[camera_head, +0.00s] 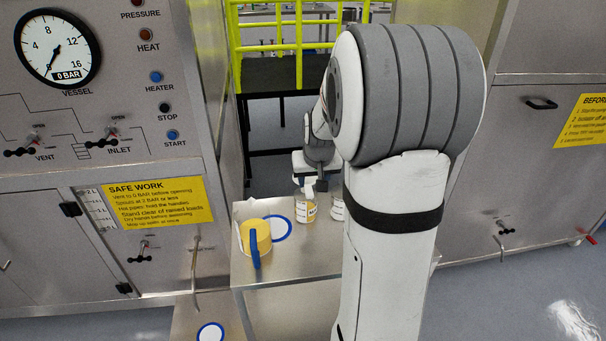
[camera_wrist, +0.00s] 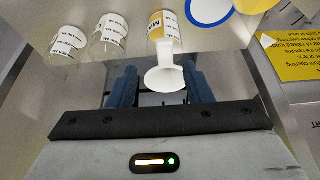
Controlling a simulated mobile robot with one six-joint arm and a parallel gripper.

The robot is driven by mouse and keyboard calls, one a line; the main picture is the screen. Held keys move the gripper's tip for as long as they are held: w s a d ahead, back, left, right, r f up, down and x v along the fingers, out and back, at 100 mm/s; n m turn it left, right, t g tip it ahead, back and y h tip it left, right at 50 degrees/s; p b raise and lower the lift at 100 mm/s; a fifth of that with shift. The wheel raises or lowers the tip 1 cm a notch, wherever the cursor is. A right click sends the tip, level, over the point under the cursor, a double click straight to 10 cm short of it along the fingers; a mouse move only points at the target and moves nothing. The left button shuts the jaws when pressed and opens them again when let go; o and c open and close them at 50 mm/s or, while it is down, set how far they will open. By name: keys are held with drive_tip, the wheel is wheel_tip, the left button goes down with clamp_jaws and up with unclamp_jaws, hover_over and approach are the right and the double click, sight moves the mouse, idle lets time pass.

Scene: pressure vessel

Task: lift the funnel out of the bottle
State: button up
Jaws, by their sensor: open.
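The white funnel (camera_wrist: 165,76) sits in the mouth of a bottle with a yellow-and-white label (camera_wrist: 164,26). In the head view the same bottle (camera_head: 305,212) stands upright on the steel table, with the pale funnel (camera_head: 308,190) on top, partly hidden by my gripper (camera_head: 317,184). In the wrist view my gripper (camera_wrist: 158,72) is open, its two blue fingers apart on either side of the funnel. The funnel's wide rim faces the wrist camera. I cannot tell whether either finger touches it.
Two clear labelled bottles (camera_wrist: 108,36) (camera_wrist: 68,42) stand beside the funnel's bottle. A yellow jug with a blue handle (camera_head: 257,240) and a blue-rimmed white disc (camera_head: 279,229) are on the steel table (camera_head: 290,265). The vessel's control panel (camera_head: 120,70) rises at the left.

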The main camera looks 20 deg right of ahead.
sight(309, 192)
drive_tip(key=x, duration=0.4)
drive_tip(key=p+x, duration=0.1)
drive_tip(key=x, duration=0.2)
drive_tip(key=shift+s+a+f, duration=0.1)
drive_tip(key=shift+s+a, duration=0.05)
drive_tip(key=shift+a, duration=0.25)
drive_tip(key=shift+c, duration=0.2)
clamp_jaws()
